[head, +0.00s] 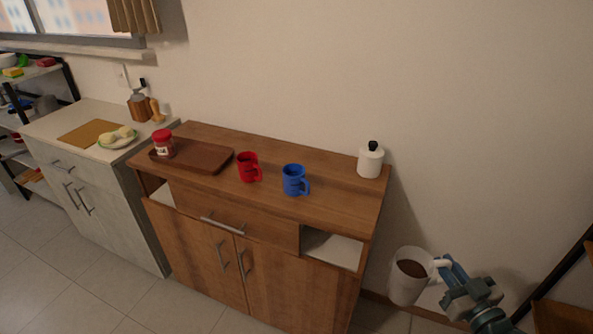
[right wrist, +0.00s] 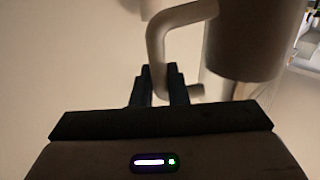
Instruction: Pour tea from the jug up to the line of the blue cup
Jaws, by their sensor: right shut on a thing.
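The jug (head: 405,289) is white with dark brown tea in it, upright, off the right front of the wooden cabinet. My right gripper (head: 447,270) is shut on its handle and holds it in the air. In the right wrist view the fingers (right wrist: 160,88) close on the pale handle (right wrist: 160,45), with the jug's body (right wrist: 225,85) to the right. The blue cup (head: 293,181) stands upright on the cabinet top, its handle to the right. Its line and inside cannot be made out clearly. My left gripper is not in view.
A red cup (head: 248,167) stands left of the blue cup on the wooden cabinet (head: 330,200). A brown tray (head: 208,158) with a red-lidded jar (head: 163,143) is farther left. A white bottle (head: 370,160) with a black top stands at the right end.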

